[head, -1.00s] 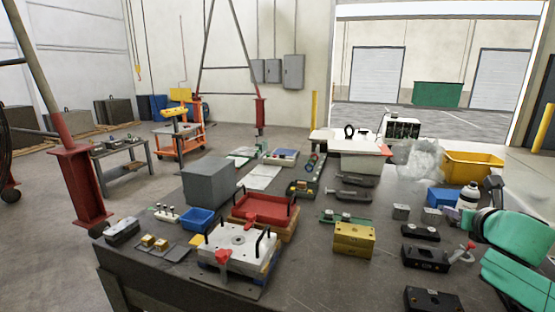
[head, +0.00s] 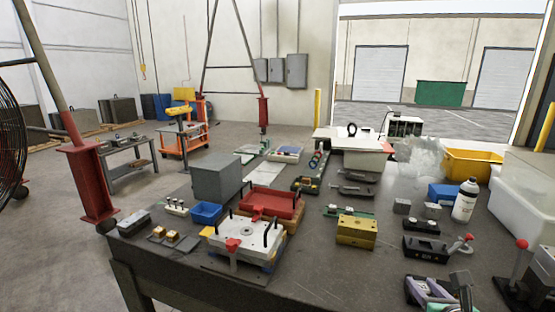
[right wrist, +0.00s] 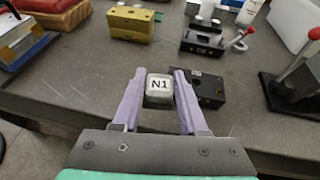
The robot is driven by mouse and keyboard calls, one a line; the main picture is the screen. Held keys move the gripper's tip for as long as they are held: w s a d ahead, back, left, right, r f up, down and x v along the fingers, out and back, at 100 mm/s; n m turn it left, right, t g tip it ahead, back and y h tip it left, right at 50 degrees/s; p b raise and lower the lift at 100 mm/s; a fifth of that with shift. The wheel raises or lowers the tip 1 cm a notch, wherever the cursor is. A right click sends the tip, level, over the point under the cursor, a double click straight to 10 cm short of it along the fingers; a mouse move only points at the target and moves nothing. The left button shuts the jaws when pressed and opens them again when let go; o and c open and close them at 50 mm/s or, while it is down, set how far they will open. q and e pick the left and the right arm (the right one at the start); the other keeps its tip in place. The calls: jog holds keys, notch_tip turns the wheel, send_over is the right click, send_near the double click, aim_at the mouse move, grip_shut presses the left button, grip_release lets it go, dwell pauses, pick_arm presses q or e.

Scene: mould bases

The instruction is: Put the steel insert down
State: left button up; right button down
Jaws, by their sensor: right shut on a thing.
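My right gripper (right wrist: 159,88) has two purple fingers. In the right wrist view they are shut on a grey steel insert (right wrist: 158,99) with a white label reading N1. The insert is beside a black block with holes (right wrist: 210,90), and whether it touches the block or the table cannot be told. In the head view my right gripper (head: 444,291) shows only in part at the bottom edge, close to that black block. My left gripper is out of view.
A black clamp with a red-knobbed lever (head: 425,248) lies behind the gripper. Another red-knobbed lever fixture (head: 520,285) stands to its right. A yellow block (head: 356,232) and a white mould base (head: 245,236) are to the left. The front tabletop between them is bare.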

jog(key=s+a+f+n+y, duration=0.2)
jog(key=s+a+f, duration=0.8)
jog(key=a+f, duration=0.3)
jog(key=shift+s+a+f, duration=0.25)
jog(key=shift+s+a, duration=0.15)
jog(key=shift+a, duration=0.45)
jog(key=shift+a, duration=0.1)
